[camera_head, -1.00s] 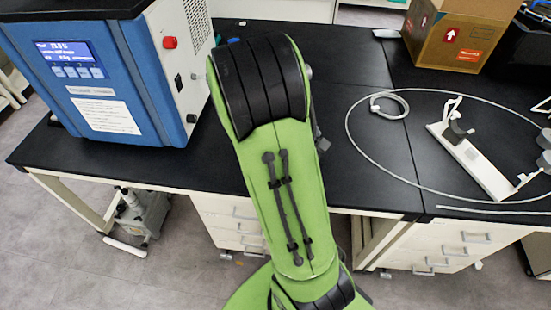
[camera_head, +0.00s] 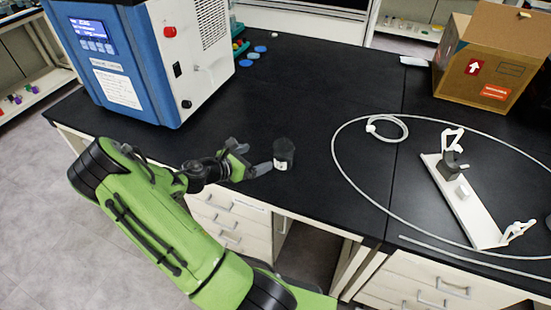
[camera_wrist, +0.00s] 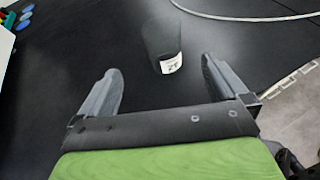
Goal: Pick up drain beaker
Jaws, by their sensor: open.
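The drain beaker (camera_head: 284,153) is a small dark, see-through cup with a white label. It stands upright on the black bench top near the front edge. In the wrist view the beaker (camera_wrist: 162,38) is ahead of the fingertips, roughly in line with the gap between them, and its label faces me. My gripper (camera_head: 256,158) is at the left of the beaker in the head view, low over the bench edge. In the wrist view my gripper (camera_wrist: 160,78) has its two grey fingers wide apart with nothing between them.
The blue and white freeze dryer (camera_head: 150,65) stands at the left on the bench (camera_head: 330,80). A pale hose loop (camera_head: 334,150) and a white stand (camera_head: 465,205) lie at the right. A cardboard box (camera_head: 490,62) is at the back right. The bench behind the beaker is clear.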

